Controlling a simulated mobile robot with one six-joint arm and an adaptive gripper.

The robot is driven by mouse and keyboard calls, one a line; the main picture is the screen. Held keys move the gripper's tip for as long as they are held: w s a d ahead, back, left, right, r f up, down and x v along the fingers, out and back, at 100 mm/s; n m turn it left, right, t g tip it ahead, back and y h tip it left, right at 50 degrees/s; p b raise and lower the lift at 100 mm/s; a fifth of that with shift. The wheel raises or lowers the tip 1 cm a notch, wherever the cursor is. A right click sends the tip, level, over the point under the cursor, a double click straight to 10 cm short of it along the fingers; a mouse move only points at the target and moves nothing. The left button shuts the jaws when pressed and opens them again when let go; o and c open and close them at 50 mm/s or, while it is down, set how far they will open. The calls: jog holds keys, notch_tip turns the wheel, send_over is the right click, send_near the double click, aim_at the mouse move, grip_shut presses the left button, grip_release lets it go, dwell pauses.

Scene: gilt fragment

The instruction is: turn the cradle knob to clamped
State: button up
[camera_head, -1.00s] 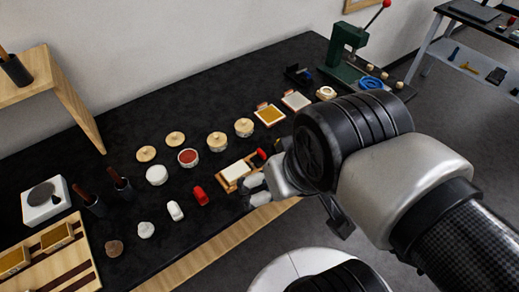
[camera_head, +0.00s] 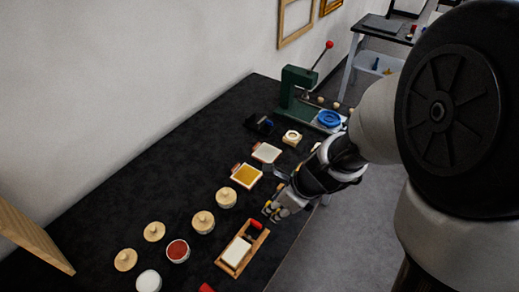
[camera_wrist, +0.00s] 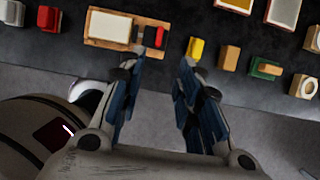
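The cradle (camera_head: 229,267) is a shallow wooden tray holding a pale flat block, near the table's front edge in the head view. Its red knob (camera_head: 256,225) is at the tray's far end. In the wrist view the cradle (camera_wrist: 93,38) lies at top left, with the red knob (camera_wrist: 159,37) at its right end, just beyond my fingertips. My gripper (camera_wrist: 158,72) is open, its two blue-padded fingers apart with nothing between them. In the head view my gripper (camera_head: 275,208) is just beyond the knob end, apart from the knob. The knob's setting cannot be read.
A yellow piece (camera_wrist: 196,48) and several small wooden blocks lie right of the knob in the wrist view. Lidded pots (camera_head: 203,222), a gold-filled tray (camera_head: 246,175) and a green press (camera_head: 296,92) stand on the black table. Grey floor is open in front.

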aim_at(257, 223)
jog(key=b+x, duration=1)
jog(key=x, duration=0.7)
jog(key=shift+s+a, duration=0.1)
jog(key=shift+a, duration=0.1)
grip_shut()
